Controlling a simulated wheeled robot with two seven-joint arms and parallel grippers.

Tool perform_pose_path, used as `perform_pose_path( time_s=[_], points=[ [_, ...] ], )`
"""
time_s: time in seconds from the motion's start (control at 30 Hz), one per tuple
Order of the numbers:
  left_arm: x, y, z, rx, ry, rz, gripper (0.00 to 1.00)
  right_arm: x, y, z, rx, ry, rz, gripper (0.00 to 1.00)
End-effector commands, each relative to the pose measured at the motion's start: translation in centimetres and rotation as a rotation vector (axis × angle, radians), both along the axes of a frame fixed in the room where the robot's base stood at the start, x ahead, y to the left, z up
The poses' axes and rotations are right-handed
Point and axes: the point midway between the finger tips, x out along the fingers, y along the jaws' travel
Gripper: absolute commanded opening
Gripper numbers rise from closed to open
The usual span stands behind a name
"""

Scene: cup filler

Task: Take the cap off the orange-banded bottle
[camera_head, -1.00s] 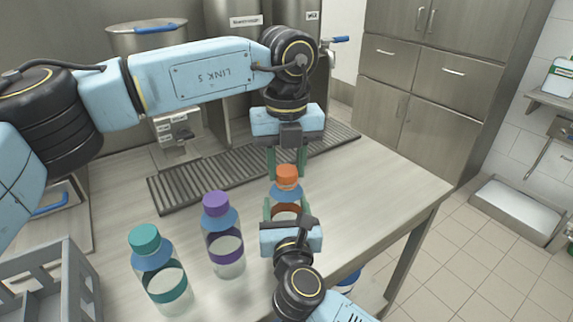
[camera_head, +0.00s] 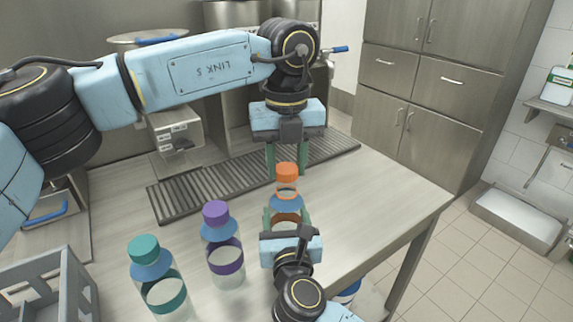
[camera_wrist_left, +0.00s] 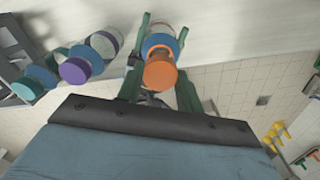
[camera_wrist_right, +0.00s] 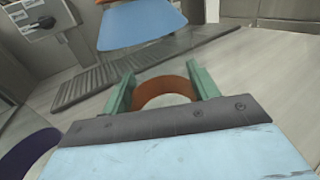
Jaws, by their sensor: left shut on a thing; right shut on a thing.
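The orange-banded bottle (camera_head: 286,203) is upright, with a clear body, a blue shoulder and an orange band (camera_wrist_right: 165,86). My right gripper (camera_head: 286,214) is shut around it at the band; its fingers also show in the right wrist view (camera_wrist_right: 161,88). The orange cap (camera_head: 287,170) is between the fingers of my left gripper (camera_head: 285,160), which is shut on it from above. It also shows in the left wrist view (camera_wrist_left: 160,75). A clear stretch shows between cap and blue shoulder. I cannot tell whether the cap is fully clear of the neck.
A purple-capped bottle (camera_head: 223,258) and a teal-capped bottle (camera_head: 160,290) stand to the left on the counter (camera_head: 385,185). A grey crate (camera_head: 60,285) is at the lower left. A ribbed drip tray (camera_head: 200,185) lies behind. The counter to the right is clear.

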Motion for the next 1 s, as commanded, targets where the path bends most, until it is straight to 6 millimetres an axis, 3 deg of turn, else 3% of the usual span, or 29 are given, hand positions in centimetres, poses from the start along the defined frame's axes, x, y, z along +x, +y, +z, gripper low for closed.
perform_pose_path(
  time_s=[0.2, 0.43, 0.47, 0.5, 0.67, 1.0],
  points=[
    [0.0, -0.1, 2.9, -0.002, -0.002, -0.001, 0.08, 0.0, 0.0, 0.0, 0.0, 0.001, 0.0, 0.0],
    [0.0, 0.0, 3.2, -0.001, 0.0, 0.0, 0.08, 0.0, 0.0, 0.0, 0.0, 0.001, 0.0, 0.0],
    [0.0, 0.0, 3.2, -0.001, 0.0, 0.0, 0.08, 0.0, 0.0, 0.0, 0.0, 0.001, 0.0, 0.61],
    [0.0, 0.0, 3.2, -0.001, 0.0, 0.0, 0.08, 0.0, 0.0, 0.0, 0.0, 0.001, 0.0, 0.66],
    [0.0, 0.0, 3.2, -0.001, -0.001, 0.0, 0.08, 0.0, 0.0, 0.0, 0.0, 0.001, 0.0, 0.85],
    [0.0, 0.0, 3.3, -0.001, 0.0, 0.0, 0.08, -0.4, 0.0, -0.1, 0.001, 0.001, 0.001, 0.85]
  ],
)
